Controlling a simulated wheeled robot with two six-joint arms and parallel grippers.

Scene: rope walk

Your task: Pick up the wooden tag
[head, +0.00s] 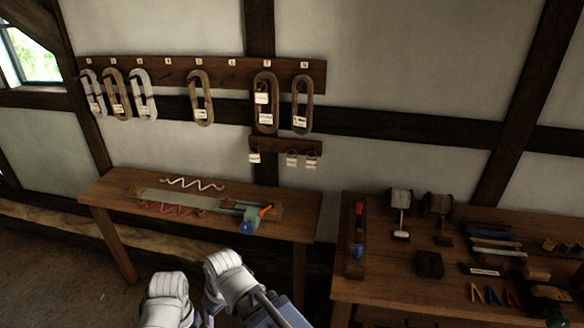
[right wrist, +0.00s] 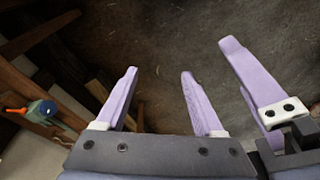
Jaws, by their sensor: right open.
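Small pale tags (head: 292,158) hang from a short dark wooden board below the long rack on the wall. Larger labels (head: 265,98) hang on the rope coils above. I cannot tell from the frames which tag is the wooden one. My right gripper (right wrist: 160,74) has two lilac fingers apart with nothing between them, above the dark floor. Another lilac finger (right wrist: 250,75), which looks like part of my left gripper, is close on its right. Its opening cannot be made out. In the head view my arms are at the bottom, well short of the tags.
A wooden bench (head: 100,191) below the rack holds coiled pieces and a teal tool (head: 251,217) with an orange tip. A second table (head: 376,289) at the right carries spools, a dark block and several small tools. A gap separates the two tables.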

